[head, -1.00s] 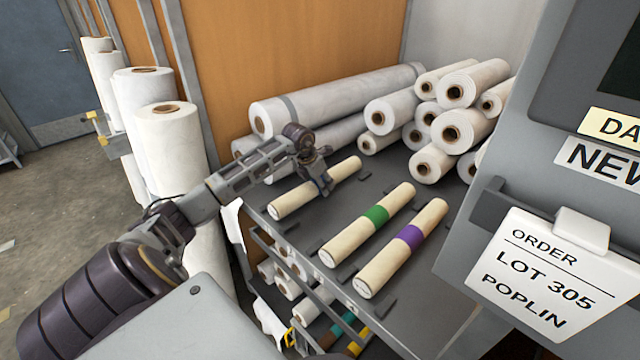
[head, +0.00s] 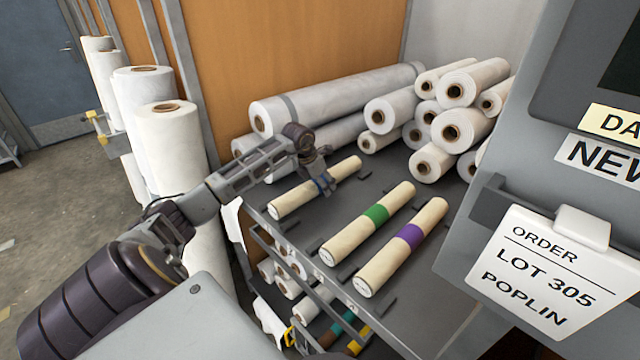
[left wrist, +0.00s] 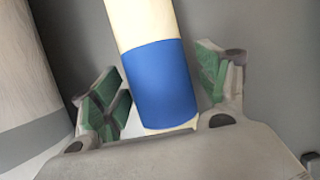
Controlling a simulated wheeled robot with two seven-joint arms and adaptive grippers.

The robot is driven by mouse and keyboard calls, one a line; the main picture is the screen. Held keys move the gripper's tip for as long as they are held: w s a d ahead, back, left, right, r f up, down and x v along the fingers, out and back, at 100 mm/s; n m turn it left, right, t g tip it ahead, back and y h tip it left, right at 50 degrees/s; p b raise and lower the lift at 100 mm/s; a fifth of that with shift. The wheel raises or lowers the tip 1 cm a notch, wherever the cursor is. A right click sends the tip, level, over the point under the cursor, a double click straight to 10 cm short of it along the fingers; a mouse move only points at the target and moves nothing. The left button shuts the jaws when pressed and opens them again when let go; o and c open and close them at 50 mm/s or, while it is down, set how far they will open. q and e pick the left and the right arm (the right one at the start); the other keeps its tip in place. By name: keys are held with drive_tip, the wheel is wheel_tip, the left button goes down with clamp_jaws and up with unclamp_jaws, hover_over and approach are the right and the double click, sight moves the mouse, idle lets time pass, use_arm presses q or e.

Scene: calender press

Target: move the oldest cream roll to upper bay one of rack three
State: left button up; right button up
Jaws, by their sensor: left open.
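Three cream rolls lie side by side on the dark table: one with a blue band (head: 295,202), one with a green band (head: 350,237) and one with a purple band (head: 385,270). Their end labels are too small to read, so I cannot tell which is oldest. My left gripper (head: 324,183) is open over the blue-banded roll. In the left wrist view, its green-padded fingers (left wrist: 160,90) stand on either side of the blue band (left wrist: 160,85), with a gap on each side. My right gripper is not in view. I cannot identify rack three.
Large white rolls (head: 340,92) are stacked at the table's back. Tall white rolls (head: 170,140) stand left of it. Shelves under the table's front edge hold several rolls (head: 325,300). A grey panel with an order card (head: 545,270) blocks the right side. Small dark stops (head: 378,308) sit by the cream rolls.

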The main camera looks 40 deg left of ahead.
use_arm(q)
drive_tip(key=shift+r, duration=0.25)
drive_tip(key=shift+s+r, duration=0.3)
drive_tip(key=shift+r, duration=0.35)
drive_tip(key=b+v, duration=0.1)
drive_tip(key=v, duration=0.7)
drive_tip(key=shift+s+r, duration=0.2)
drive_tip(key=shift+r, duration=0.1)
drive_tip(key=shift+s+r, duration=0.2)
drive_tip(key=shift+r, duration=0.35)
drive_tip(key=shift+s+r, duration=0.1)
drive_tip(key=shift+r, duration=0.4)
wheel_tip(320, 180, up, 10)
drive_tip(key=p, duration=1)
drive_tip(key=shift+f, duration=0.2)
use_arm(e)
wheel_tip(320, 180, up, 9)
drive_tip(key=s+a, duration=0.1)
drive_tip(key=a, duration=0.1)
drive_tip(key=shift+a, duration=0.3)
